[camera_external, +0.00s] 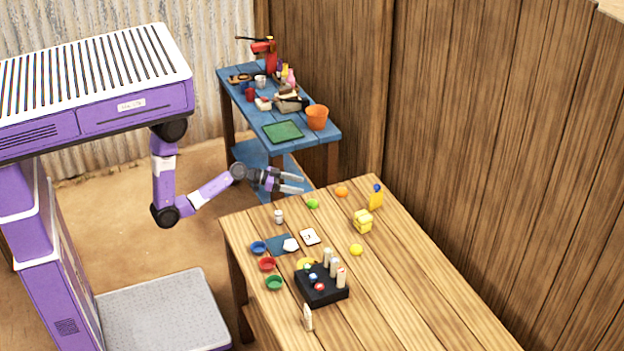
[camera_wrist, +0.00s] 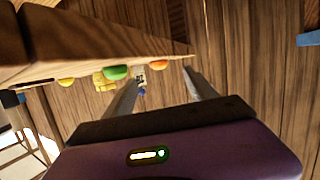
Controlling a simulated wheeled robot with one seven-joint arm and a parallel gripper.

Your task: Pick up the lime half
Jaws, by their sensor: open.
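The lime half (camera_external: 312,204) is a small green piece on the wooden table (camera_external: 420,290), near its far left edge in the external view. In the wrist view the lime half (camera_wrist: 116,73) shows as a green rounded shape at the table's edge, left of the space between the fingers. My gripper (camera_external: 302,185) is open and empty, above the far left edge of the table, a little up and left of the lime half in the external view. Its two fingers (camera_wrist: 160,80) also show in the wrist view, apart from the lime half.
An orange fruit piece (camera_external: 341,192) lies right of the lime half. A yellow block-like thing (camera_external: 363,222) and a yellow fruit (camera_external: 356,250) are nearer. A small metallic cup (camera_external: 279,217) stands to the left. A black holder (camera_external: 321,286) and coloured bowls (camera_external: 267,264) stand nearer the front.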

